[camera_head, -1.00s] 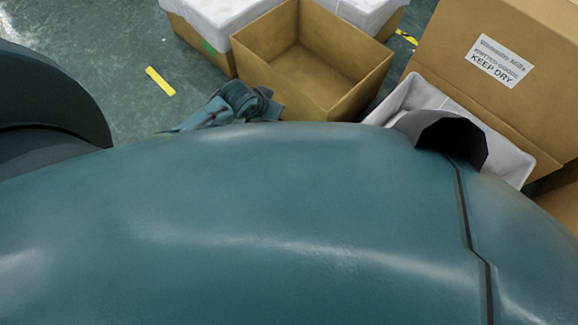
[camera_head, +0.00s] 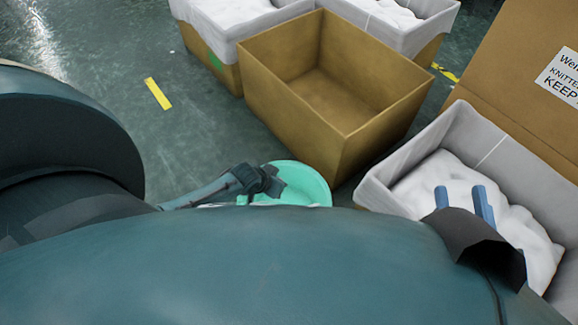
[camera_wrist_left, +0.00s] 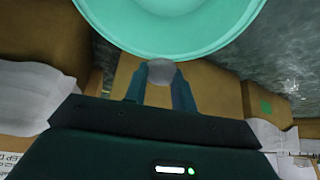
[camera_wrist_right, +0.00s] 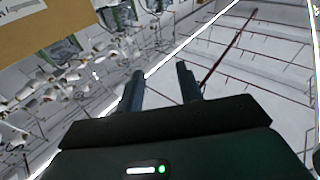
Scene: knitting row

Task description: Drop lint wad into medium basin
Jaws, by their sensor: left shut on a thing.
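My left gripper (camera_wrist_left: 160,84) is shut on a small grey roundish lint wad (camera_wrist_left: 160,71), held at the fingertips. A mint-green round basin (camera_wrist_left: 150,43) lies just past the fingertips in the left wrist view. The wad shows against its near rim; I cannot tell its height above it. In the head view the basin (camera_head: 308,184) stands beside the open brown box, partly hidden by my body and the dark end of my left arm. The wad is hidden there. My right gripper (camera_head: 464,198) is open over a white-lined box; its fingers stand apart and empty in the right wrist view (camera_wrist_right: 160,76).
An open, empty brown box (camera_head: 290,100) stands behind the basin. The white-lined box (camera_head: 400,160) with white contents is at the right, by a tall labelled carton (camera_head: 520,75). More lined boxes stand at the back. Floor with a yellow strip (camera_head: 157,93) is clear at left.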

